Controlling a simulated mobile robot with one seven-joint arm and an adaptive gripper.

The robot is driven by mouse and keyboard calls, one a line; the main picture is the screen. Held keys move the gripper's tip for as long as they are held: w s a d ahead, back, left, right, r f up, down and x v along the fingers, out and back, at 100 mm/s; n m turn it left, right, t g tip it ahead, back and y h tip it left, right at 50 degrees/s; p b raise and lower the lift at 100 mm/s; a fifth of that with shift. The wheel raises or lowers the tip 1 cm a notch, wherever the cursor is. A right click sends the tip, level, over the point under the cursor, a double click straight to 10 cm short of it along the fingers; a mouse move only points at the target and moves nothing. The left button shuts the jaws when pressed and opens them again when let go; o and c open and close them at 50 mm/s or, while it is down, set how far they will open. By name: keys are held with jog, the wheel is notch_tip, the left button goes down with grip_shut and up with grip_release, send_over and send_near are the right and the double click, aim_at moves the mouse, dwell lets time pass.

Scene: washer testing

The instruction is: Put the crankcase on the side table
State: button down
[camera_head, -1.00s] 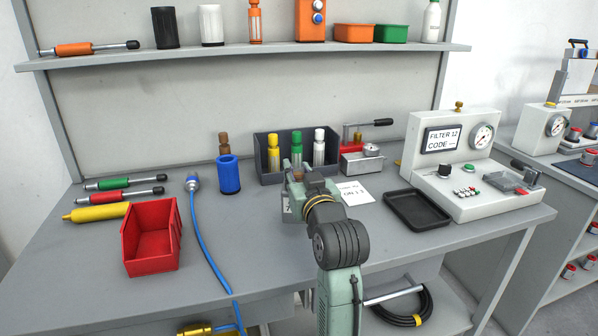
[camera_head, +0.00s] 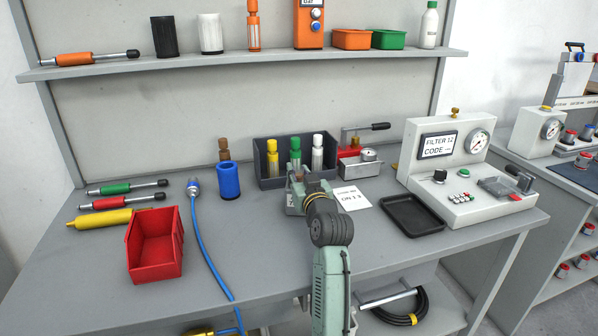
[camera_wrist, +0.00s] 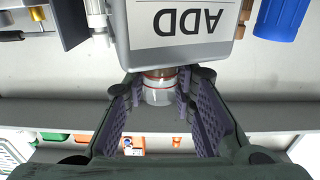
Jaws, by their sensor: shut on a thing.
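The crankcase appears to be the grey body marked ADD (camera_wrist: 150,55), upside down at the top of the wrist view. A clear and white cap with a red ring (camera_wrist: 160,90) adjoins it, between the finger pads. My gripper (camera_wrist: 160,84) is shut on it, with a finger on each side. In the head view my gripper (camera_head: 298,190) is over the middle of the workbench, in front of the dark bin; the arm hides most of the crankcase. I cannot tell whether it touches the bench. A side table (camera_head: 575,205) stands at the right.
Left of my gripper are a blue cylinder (camera_head: 229,180), a blue hose (camera_head: 205,245) and a red bin (camera_head: 155,245). The dark bin (camera_head: 270,178) holds bottles. Right are a black tray (camera_head: 412,214) and a gauge unit (camera_head: 465,165). A shelf (camera_head: 250,60) runs above.

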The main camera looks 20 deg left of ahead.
dwell(0.3)
jog(key=c, duration=1.8)
grip_release()
jog(key=shift+f, duration=0.25)
jog(key=o, duration=0.5)
jog(key=shift+c, duration=0.2)
jog(key=shift+r, duration=0.1)
jog(key=shift+s+d+r, duration=0.1)
